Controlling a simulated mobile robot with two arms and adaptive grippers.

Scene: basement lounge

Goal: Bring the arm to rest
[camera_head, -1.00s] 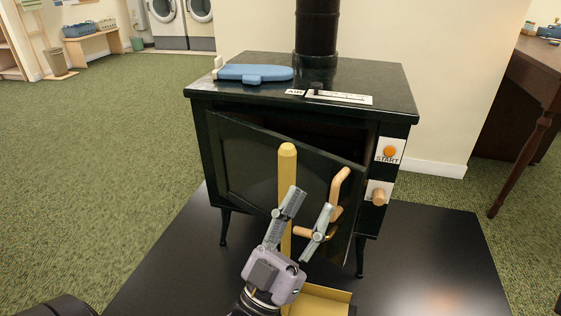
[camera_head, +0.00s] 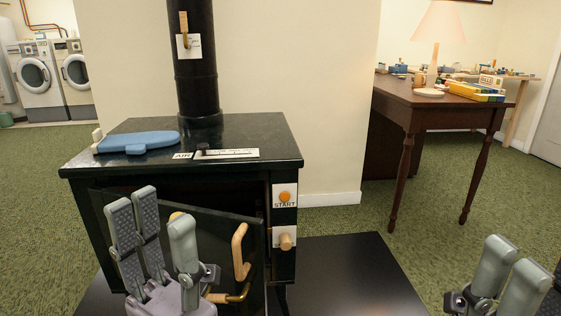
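My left gripper (camera_head: 158,238) is raised in front of the black stove (camera_head: 230,135). Its grey fingers stand apart, with nothing seen between them. The stove door (camera_head: 218,228) stands ajar, with a wooden handle (camera_head: 239,252) just right of the gripper. A small yellow rounded end (camera_head: 176,215) shows behind the fingers; the rest of it is hidden. My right gripper (camera_head: 510,272) is at the lower right over the floor, cut off by the picture edge. Two of its fingers show, and nothing is seen in it.
The stove stands on a dark floor plate (camera_head: 350,275) with a stovepipe (camera_head: 195,60) above. A blue object (camera_head: 138,142) lies on the stove top. A START button (camera_head: 285,195) is on its front. A wooden desk (camera_head: 430,112) stands at the right. Green carpet (camera_head: 335,222) lies between.

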